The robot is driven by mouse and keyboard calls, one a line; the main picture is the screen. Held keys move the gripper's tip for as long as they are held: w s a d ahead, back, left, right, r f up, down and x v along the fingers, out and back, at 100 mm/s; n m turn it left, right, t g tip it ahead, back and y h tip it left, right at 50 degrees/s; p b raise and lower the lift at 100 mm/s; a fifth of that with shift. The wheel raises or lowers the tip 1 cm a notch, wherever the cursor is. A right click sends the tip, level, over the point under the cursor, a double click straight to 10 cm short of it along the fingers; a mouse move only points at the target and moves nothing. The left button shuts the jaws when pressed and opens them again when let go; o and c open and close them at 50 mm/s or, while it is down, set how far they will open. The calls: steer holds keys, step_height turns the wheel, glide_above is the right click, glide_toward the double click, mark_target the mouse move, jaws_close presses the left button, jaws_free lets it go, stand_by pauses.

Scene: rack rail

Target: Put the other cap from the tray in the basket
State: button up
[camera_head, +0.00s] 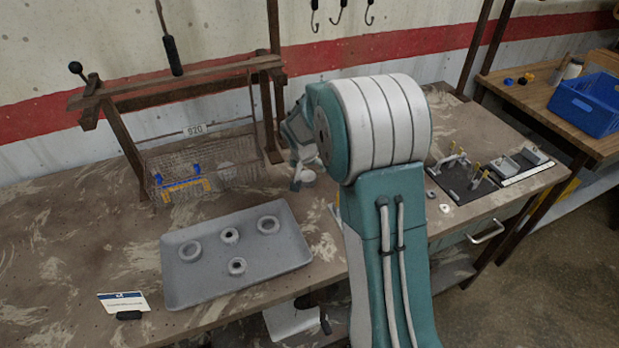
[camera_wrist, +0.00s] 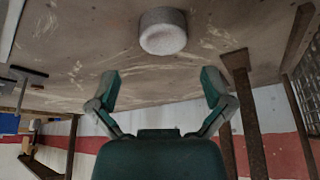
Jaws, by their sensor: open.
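I cannot tell which of these are caps. The wire basket (camera_head: 225,175) is behind the tray, below a rusty rail. My gripper (camera_head: 303,172) is right of the basket, partly hidden by my arm. In the wrist view my gripper (camera_wrist: 161,88) is open, with nothing between its fingers.
A blue and yellow item (camera_head: 185,183) shows at the basket's front left. The rail frame (camera_head: 170,85) rises around the basket. A small sign (camera_head: 124,304) stands left of the tray. A black mat with parts (camera_head: 465,180) is at right. A blue bin (camera_head: 588,105) sits on another bench.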

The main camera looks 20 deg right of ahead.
mark_target(307, 176)
steer(key=f, duration=0.2)
steer(key=w+f, duration=0.1)
steer(key=shift+a+f, duration=0.4)
steer(key=shift+d+f, duration=0.15)
steer(key=shift+f, duration=0.15)
steer(key=shift+d+f, duration=0.1)
steer(key=shift+d, duration=0.45)
steer(key=shift+a, duration=0.1)
steer(key=c, duration=1)
steer(key=shift+a, duration=0.3)
steer(key=shift+c, duration=0.5)
steer(key=shift+d, duration=0.15)
